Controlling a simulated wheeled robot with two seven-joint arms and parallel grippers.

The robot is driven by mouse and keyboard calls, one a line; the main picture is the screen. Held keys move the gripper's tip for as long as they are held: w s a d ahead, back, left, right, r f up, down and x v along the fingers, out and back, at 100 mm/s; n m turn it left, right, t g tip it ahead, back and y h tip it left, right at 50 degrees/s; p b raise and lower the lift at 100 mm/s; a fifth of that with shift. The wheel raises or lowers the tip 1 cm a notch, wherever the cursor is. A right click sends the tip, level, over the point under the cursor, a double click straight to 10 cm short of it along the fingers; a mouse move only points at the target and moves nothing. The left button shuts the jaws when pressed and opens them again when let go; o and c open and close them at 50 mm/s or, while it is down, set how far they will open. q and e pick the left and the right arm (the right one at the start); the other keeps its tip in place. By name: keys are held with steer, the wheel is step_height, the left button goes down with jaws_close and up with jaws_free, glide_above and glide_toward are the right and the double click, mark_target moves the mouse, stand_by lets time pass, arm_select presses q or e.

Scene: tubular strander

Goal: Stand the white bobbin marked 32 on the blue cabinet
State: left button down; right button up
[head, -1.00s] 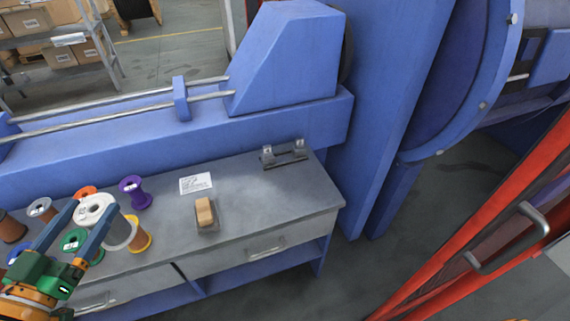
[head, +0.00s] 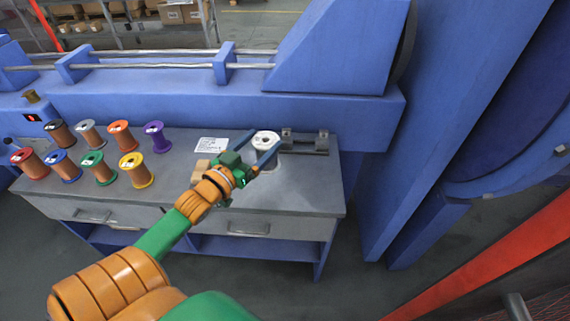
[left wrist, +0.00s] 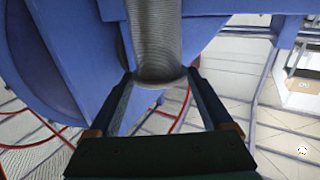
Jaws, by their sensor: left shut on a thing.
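The white bobbin (head: 265,138) is held between the fingertips of my left gripper (head: 268,147). It shows its round white top flange in the head view; its number is too small to read. It appears over the right part of the grey bench top, near the metal bracket; its height above the bench is unclear. In the left wrist view its grey wound body (left wrist: 158,40) lies between the two fingers (left wrist: 160,85). My right gripper is not in view.
Several coloured bobbins stand on the bench's left side, among them a purple one (head: 157,136) and a yellow one (head: 137,170). A white label (head: 212,145) and a metal bracket (head: 305,142) are on the bench (head: 300,185). Blue machinery (head: 340,50) rises behind.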

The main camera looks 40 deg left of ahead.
arm_select(q)
steer(key=w+d+f+b, duration=0.1)
steer(key=w+f, duration=0.1)
steer(key=f, duration=0.1)
steer(key=w+d+f, duration=0.1)
steer(key=f, duration=0.2)
steer(key=w+d+f+b, duration=0.1)
steer(key=w+f, duration=0.1)
steer(key=f, duration=0.1)
steer(key=shift+w+d+f+b, duration=0.15)
steer(key=shift+w+b, duration=0.15)
steer(key=shift+f, duration=0.2)
jaws_free()
steer(key=shift+s, duration=0.1)
steer(key=shift+r, duration=0.3)
steer(key=s+p, duration=0.1)
steer(key=s, duration=1.1)
steer(key=shift+d+f, duration=0.15)
